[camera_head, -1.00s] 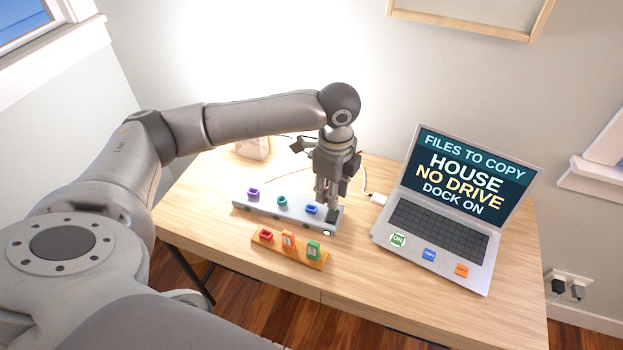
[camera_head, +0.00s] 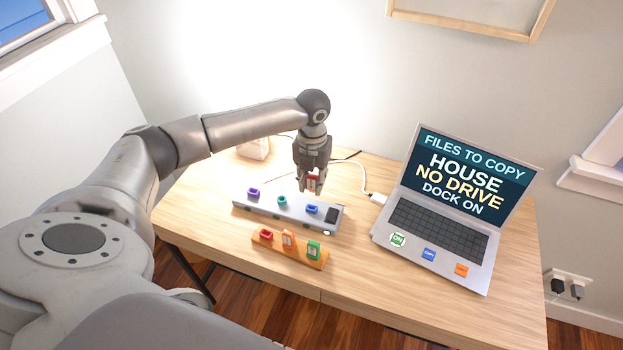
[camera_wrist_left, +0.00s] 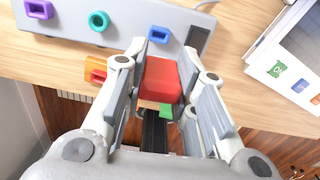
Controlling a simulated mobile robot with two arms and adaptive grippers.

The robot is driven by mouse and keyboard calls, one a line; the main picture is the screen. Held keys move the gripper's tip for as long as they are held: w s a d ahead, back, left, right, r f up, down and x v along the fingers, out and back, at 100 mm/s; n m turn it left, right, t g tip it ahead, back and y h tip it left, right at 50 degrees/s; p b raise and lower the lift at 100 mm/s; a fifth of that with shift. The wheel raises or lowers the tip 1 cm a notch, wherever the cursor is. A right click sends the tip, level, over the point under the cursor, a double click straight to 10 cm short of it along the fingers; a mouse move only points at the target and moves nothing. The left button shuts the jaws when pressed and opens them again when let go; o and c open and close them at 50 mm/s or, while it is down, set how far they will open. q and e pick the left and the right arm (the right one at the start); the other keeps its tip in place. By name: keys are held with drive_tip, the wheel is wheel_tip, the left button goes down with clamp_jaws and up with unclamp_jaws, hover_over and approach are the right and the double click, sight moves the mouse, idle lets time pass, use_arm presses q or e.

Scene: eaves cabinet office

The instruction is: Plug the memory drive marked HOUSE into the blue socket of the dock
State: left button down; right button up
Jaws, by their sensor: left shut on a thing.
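My left gripper (camera_head: 313,186) is shut on a red drive (camera_wrist_left: 162,80), which shows between its fingers in the wrist view. No marking on this drive is readable. The gripper holds it in the air above the right part of the grey dock (camera_head: 240,205). The dock has a purple socket (camera_head: 253,192), a teal socket (camera_head: 282,200) and a blue socket (camera_head: 311,209). The drive appears apart from the blue socket, which also shows in the wrist view (camera_wrist_left: 158,34). The laptop screen (camera_head: 466,174) reads FILES TO COPY, HOUSE, NO DRIVE, DOCK ON. My right gripper is out of view.
A white cable (camera_head: 362,180) runs behind the dock. The desk's front right is clear.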

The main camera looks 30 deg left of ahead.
use_arm(q)
drive_tip(key=shift+a+f, duration=0.1)
idle(0.4)
drive_tip(key=shift+p, duration=0.4)
drive_tip(key=shift+f, duration=0.15)
drive_tip(key=shift+f+b, duration=1.35)
drive_tip(key=shift+f, duration=1.4)
drive_tip(key=shift+p, duration=1)
drive_tip(key=shift+f+b, duration=0.75)
drive_tip(key=shift+f, duration=0.45)
drive_tip(key=c, duration=1.1)
unclamp_jaws()
